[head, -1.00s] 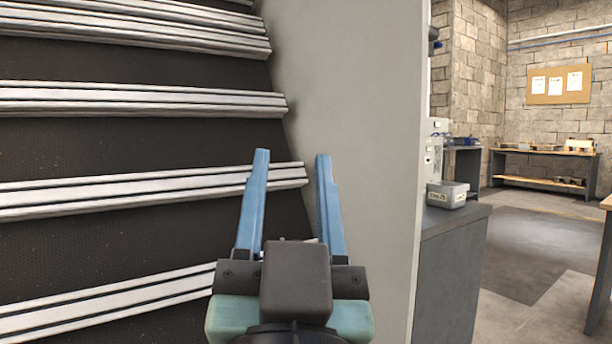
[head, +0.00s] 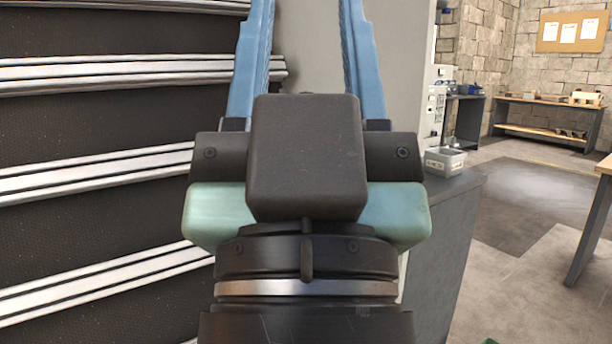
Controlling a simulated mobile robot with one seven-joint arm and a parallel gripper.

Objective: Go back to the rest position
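My gripper (head: 307,50) fills the middle of the head view, its two blue fingers pointing up and spread wide apart. It is open, and nothing shows between the fingers; the fingertips reach the top edge of the picture. Behind it stand a dark panel with silver rails (head: 100,170) on the left and a pale grey upright wall (head: 400,60). The gripper's body hides part of both.
A grey cabinet (head: 440,250) stands to the right, with a small grey bin (head: 445,160) on top. Further back are a workbench (head: 545,115) and a cork board (head: 571,31) on the block wall. A table (head: 596,220) edges in at the right. Open floor (head: 520,250) lies between.

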